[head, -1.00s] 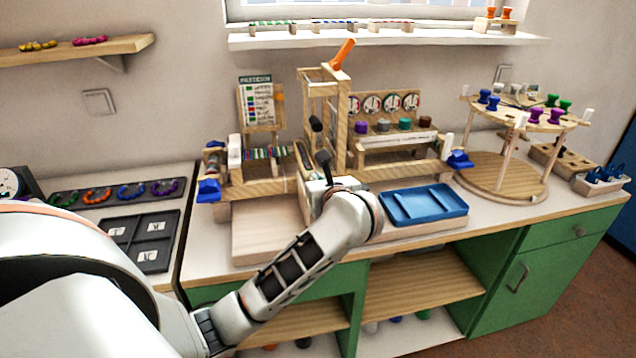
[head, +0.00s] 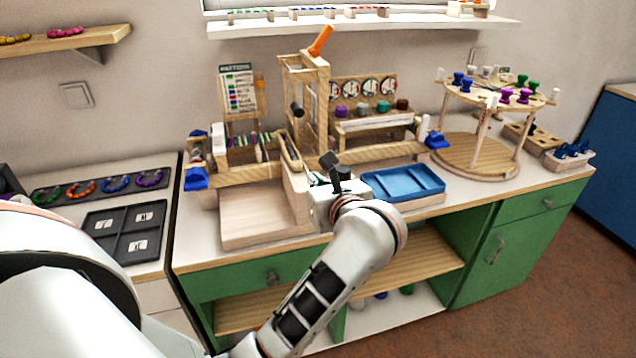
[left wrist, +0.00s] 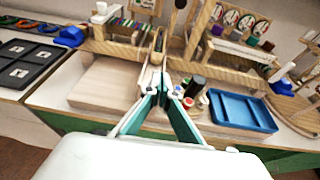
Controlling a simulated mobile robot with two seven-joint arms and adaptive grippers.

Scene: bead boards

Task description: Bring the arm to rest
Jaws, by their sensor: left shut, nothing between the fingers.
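My left arm comes in from the lower left of the head view and reaches to the front edge of the workbench. My left gripper (head: 332,168) is in front of the wooden bead frame (head: 308,110), left of the blue tray (head: 404,182). In the left wrist view the gripper's fingers (left wrist: 163,82) come together at their tips, shut, with nothing between them. The blue tray (left wrist: 240,111) shows to their right and the pale wooden board (left wrist: 105,85) to their left. My right gripper is in neither view.
A round tiered stand (head: 475,155) with colored spools stands at the right. A dark divided tray (head: 98,240) lies on the left counter beside a row of bead rings (head: 115,184). Green cabinets (head: 500,240) with open shelves are below the bench. The floor at the lower right is clear.

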